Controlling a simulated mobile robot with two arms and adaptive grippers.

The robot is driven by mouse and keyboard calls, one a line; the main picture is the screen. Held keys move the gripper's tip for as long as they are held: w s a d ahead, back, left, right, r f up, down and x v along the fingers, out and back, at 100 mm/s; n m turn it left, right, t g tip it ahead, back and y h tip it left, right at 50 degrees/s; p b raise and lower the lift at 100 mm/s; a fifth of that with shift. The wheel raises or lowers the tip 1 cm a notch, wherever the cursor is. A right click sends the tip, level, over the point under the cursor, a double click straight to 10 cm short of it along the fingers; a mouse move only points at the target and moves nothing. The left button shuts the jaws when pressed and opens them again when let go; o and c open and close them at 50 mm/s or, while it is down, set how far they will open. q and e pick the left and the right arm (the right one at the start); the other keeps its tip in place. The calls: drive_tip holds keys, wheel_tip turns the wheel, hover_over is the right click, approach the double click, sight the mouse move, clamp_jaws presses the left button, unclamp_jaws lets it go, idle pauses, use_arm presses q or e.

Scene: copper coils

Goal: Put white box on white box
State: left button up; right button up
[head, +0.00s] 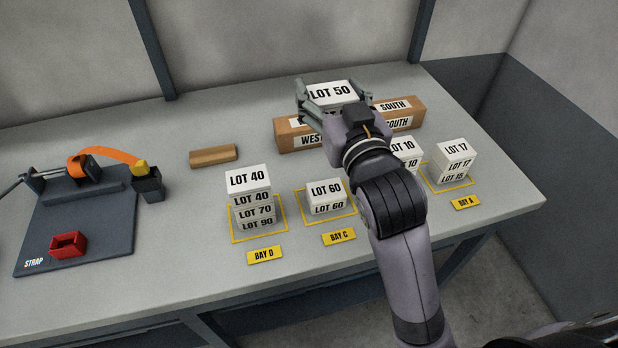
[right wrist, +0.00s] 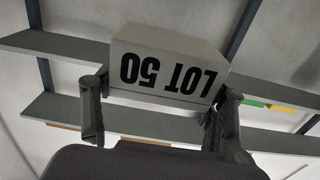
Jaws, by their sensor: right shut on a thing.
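My right gripper (head: 333,97) is shut on a white box labelled LOT 50 (head: 331,92), above the back of the table. The held box also shows in the right wrist view (right wrist: 168,66) between the two fingers (right wrist: 160,108). White boxes stand in yellow-outlined bays: a LOT 40 box (head: 248,179) tops the stack in Bay D, a LOT 60 box (head: 325,189) tops Bay C, and a LOT 17 box (head: 456,149) tops Bay A. A LOT 10 stack (head: 406,150) is partly hidden behind my right arm. My left gripper is not in view.
Long cardboard boxes marked WEST (head: 298,138) and SOUTH (head: 403,112) lie behind the bays. A wooden block (head: 213,156) lies left of them. The table's front strip is clear.

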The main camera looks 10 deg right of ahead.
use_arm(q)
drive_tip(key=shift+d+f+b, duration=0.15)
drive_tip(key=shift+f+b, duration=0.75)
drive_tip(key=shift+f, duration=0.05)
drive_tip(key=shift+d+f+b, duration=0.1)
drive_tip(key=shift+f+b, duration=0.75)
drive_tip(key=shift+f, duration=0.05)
use_arm(e)
drive_tip(key=shift+s+d+f, duration=0.1)
drive_tip(key=shift+f, duration=4.65)
drive_tip(key=shift+s+d+f, duration=0.1)
drive_tip(key=shift+f, duration=4.65)
